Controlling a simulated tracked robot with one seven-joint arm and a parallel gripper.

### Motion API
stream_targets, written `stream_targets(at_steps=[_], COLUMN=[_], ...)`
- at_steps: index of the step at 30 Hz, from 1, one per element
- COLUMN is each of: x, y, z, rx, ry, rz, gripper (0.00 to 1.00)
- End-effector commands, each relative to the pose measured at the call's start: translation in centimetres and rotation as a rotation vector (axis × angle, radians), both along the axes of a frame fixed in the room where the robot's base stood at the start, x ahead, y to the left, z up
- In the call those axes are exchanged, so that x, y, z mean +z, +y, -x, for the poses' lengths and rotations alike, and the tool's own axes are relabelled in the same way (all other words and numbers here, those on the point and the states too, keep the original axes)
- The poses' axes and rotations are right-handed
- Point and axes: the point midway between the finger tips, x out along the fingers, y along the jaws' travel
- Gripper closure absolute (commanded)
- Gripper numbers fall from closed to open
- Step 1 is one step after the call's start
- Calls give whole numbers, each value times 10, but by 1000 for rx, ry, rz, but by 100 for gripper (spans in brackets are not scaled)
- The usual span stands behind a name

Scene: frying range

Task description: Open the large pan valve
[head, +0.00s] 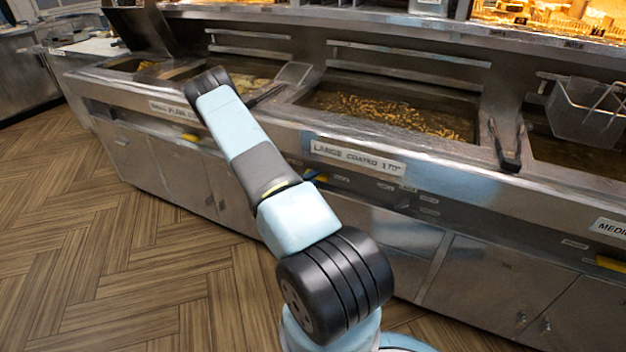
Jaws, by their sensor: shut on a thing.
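The large pan (392,112) is the wide fryer vat at the centre, filled with dark oil and many golden pieces. Its front carries a label that reads like "LARGE COATED 170" (357,157). Just below the label, a small dark-blue part (313,176) shows beside my arm. I cannot tell whether it is the large pan valve or something else. My arm rises across the centre-left, in front of the fryer bank. My gripper is not visible; the arm hides part of the fryer front.
A yellow handle (611,264) sits under the medium label at the right. A wire basket (588,112) stands in the right vat. A black-handled tool (506,146) lies on the front ledge. The wooden floor (120,260) at the left is clear.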

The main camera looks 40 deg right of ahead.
Motion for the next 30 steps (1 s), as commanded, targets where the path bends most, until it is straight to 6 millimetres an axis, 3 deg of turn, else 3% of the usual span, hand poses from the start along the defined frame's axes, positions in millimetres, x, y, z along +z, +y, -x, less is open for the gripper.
stream_targets(at_steps=[4,30], x=[-2,-2], y=[0,1], z=[0,2], rx=[0,-1], ry=[2,-124], rz=[-3,-58], gripper=[100,100])
